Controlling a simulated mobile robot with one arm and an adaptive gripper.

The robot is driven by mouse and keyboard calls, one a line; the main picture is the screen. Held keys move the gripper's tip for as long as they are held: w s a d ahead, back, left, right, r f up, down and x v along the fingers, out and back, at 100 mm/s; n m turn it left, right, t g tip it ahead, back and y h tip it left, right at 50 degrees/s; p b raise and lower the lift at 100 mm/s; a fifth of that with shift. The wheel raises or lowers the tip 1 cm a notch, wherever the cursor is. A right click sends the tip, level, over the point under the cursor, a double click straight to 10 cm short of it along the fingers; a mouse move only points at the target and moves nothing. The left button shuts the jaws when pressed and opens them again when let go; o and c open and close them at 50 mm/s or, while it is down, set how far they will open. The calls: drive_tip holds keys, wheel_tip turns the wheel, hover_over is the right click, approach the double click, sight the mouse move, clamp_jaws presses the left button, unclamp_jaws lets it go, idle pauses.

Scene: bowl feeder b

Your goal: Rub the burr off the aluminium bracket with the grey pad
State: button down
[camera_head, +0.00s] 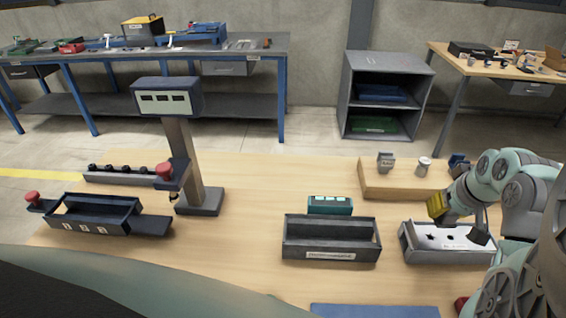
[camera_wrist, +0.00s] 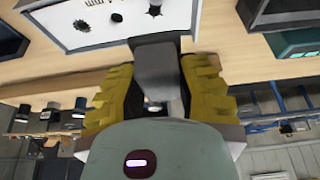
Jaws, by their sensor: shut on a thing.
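My gripper (camera_head: 438,205), with yellow finger pads, is above the back left of the white-floored tray (camera_head: 408,247). In the wrist view its fingers (camera_wrist: 160,95) are shut on a plain grey block (camera_wrist: 156,62), which looks like the grey pad. The block sticks out beyond the fingertips, and its contact with anything is not clear. The tray floor (camera_wrist: 75,32) shows dark marks or small parts. A dark grey piece (camera_head: 480,235) shows at the tray's right end. I cannot make out the aluminium bracket or its burr for certain.
A wooden block (camera_head: 380,186) behind the tray bears a grey fixture (camera_head: 385,162), a small cylinder (camera_head: 424,166) and a blue item (camera_head: 458,160). An empty dark tray (camera_head: 331,245) and teal box (camera_head: 330,205) stand left. A gauge post (camera_head: 185,160) stands farther left. Bare tabletop lies between.

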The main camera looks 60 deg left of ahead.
drive_tip(key=shift+f+b, duration=1.85)
drive_tip(key=shift+f, duration=0.2)
drive_tip(key=shift+w+d+b, duration=0.1)
drive_tip(key=shift+d+b, duration=0.05)
drive_tip(key=shift+b, duration=0.15)
